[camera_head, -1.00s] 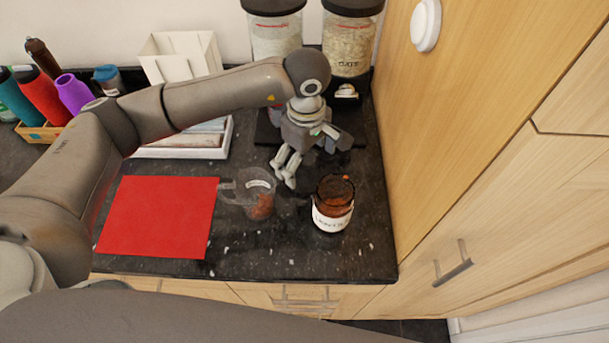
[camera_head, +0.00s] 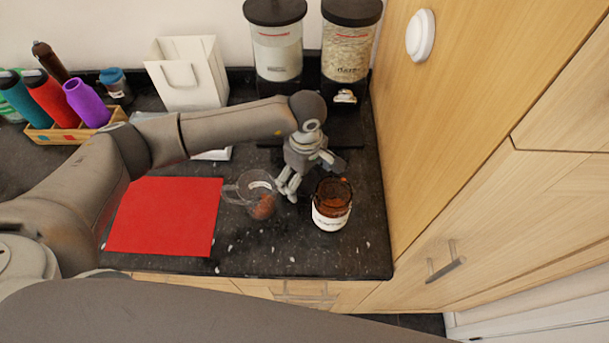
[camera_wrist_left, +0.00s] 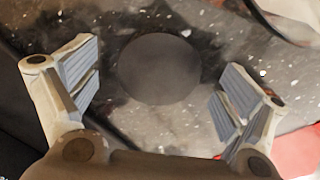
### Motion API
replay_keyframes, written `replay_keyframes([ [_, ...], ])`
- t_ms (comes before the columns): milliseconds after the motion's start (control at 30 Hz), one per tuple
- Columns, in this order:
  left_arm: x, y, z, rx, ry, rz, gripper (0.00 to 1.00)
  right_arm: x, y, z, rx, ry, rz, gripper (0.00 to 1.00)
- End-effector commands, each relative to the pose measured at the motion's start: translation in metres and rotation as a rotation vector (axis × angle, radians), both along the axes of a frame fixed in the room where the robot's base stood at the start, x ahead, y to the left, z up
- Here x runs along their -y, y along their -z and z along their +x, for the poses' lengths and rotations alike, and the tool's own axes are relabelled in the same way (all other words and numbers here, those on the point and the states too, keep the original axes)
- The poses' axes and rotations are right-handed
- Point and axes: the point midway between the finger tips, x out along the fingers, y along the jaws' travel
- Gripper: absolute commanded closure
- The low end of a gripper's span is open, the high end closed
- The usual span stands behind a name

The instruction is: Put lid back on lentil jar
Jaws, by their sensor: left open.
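The lentil jar (camera_head: 331,212), glass with a white label and orange-brown contents, stands upright and uncovered on the dark counter. A flat dark round disc, which looks like the lid (camera_wrist_left: 158,68), lies on the counter in the left wrist view. My left gripper (camera_wrist_left: 160,78) is open, with its fingers on either side of the disc as seen from the wrist. In the head view my left gripper (camera_head: 289,187) points down between the jar and a clear measuring jug; I cannot make out the lid there. My right gripper is not in view.
The clear jug (camera_head: 257,188) with some orange-brown contents stands just left of my gripper. A red mat (camera_head: 165,215) lies farther left. Two dispensers (camera_head: 277,50) (camera_head: 348,50) stand at the back. A wooden cabinet (camera_head: 470,120) closes off the right side.

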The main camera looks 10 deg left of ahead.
Motion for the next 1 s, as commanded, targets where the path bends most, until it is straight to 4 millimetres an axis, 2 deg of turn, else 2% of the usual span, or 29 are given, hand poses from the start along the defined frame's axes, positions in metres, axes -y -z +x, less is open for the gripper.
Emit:
replay_keyframes([
  [333, 0.0002, 0.0013, 0.0002, 0.001, 0.001, -0.001, 0.06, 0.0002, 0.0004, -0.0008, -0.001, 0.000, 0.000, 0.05],
  [600, 0.0002, 0.0010, 0.0002, 0.001, 0.000, -0.001, 0.40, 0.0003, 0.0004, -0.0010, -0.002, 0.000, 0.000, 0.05],
  [1000, 0.0004, -0.0036, 0.0011, 0.003, 0.000, -0.002, 0.41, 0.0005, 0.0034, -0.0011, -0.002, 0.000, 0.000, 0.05],
])
